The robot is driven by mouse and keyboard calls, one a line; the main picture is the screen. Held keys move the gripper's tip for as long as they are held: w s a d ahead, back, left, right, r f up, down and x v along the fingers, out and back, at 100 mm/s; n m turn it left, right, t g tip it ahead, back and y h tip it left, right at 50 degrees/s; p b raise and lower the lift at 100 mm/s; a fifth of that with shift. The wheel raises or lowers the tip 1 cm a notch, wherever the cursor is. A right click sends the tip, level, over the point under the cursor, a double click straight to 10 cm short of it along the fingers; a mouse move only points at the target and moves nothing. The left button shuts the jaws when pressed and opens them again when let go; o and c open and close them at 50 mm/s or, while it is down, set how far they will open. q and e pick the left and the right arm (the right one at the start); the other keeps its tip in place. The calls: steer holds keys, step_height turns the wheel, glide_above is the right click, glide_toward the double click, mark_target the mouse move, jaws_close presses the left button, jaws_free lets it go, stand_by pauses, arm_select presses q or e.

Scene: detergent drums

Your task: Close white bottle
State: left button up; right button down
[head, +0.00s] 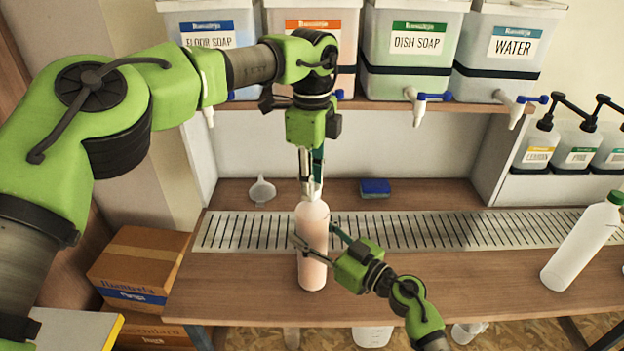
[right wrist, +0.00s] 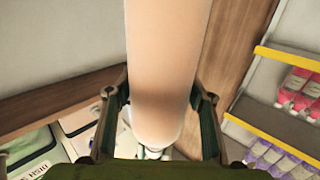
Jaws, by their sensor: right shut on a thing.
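A pale, pink-tinted bottle (head: 312,250) stands upright on the wooden table, at its front middle. My right gripper (head: 318,248) is shut around the bottle's body from the right; the right wrist view shows the bottle (right wrist: 165,65) between the fingers (right wrist: 157,120). My left gripper (head: 311,182) points down from above, its narrow fingers at the top of the bottle. A whitish neck or cap shows at the fingertips; I cannot tell whether the fingers are closed on it. A second, white bottle (head: 582,245) with a green cap (head: 615,197) stands at the right.
A slotted metal drain strip (head: 430,230) crosses the table (head: 450,285). A white funnel (head: 262,191) and a blue sponge (head: 375,188) lie behind it. Drums with taps, such as dish soap (head: 412,50), stand on the shelf above. Pump bottles (head: 577,145) are at right, cartons (head: 140,262) at left.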

arm_select(q)
jaws_close()
